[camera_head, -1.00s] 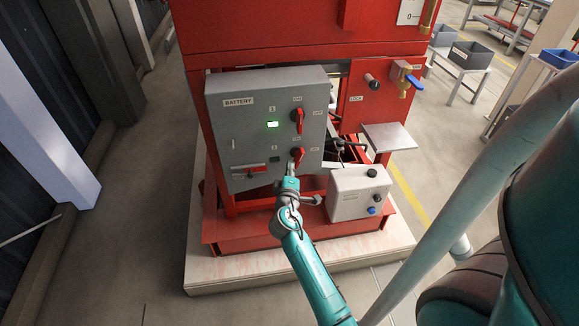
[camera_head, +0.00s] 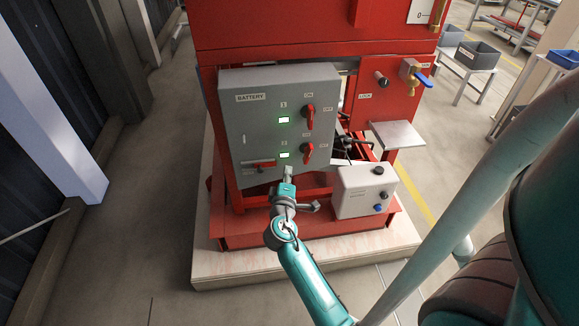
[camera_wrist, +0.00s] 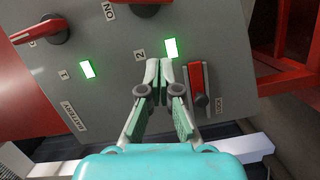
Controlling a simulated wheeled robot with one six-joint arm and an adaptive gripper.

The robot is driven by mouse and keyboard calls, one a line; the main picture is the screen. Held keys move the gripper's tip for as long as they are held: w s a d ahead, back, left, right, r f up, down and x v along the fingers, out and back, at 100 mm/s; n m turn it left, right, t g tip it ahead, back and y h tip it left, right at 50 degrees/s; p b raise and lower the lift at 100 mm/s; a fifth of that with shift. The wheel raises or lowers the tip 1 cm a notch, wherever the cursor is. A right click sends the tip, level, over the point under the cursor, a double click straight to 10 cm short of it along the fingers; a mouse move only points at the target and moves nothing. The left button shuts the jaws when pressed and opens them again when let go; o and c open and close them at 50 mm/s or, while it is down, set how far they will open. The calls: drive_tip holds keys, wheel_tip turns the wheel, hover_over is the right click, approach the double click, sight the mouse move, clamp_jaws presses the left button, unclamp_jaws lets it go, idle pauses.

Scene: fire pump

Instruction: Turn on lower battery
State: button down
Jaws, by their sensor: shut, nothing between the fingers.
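The grey battery box (camera_head: 262,133) is on the front of the red pump frame. Its lower red rotary switch (camera_head: 308,153) stands roughly upright; it shows partly at the top of the wrist view (camera_wrist: 147,6). The lower indicator (camera_head: 284,155), beside label 2, is lit green and shows in the wrist view (camera_wrist: 171,48). The upper red switch (camera_head: 309,117) and its green-lit indicator (camera_head: 284,120) are above. My gripper (camera_head: 288,171) is below and left of the lower switch, apart from it. Its fingertips (camera_wrist: 159,66) are together and empty, near the lower indicator in the wrist view.
A red lever (camera_wrist: 197,88) sits on the box close beside my fingers in the wrist view. A white control box (camera_head: 364,192) with knobs stands to the lower right. A small grey shelf (camera_head: 397,135) juts out above it. The floor at left is open.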

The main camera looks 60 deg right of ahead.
drive_tip(key=v, duration=0.5)
drive_tip(key=shift+r, duration=0.1)
idle(0.5)
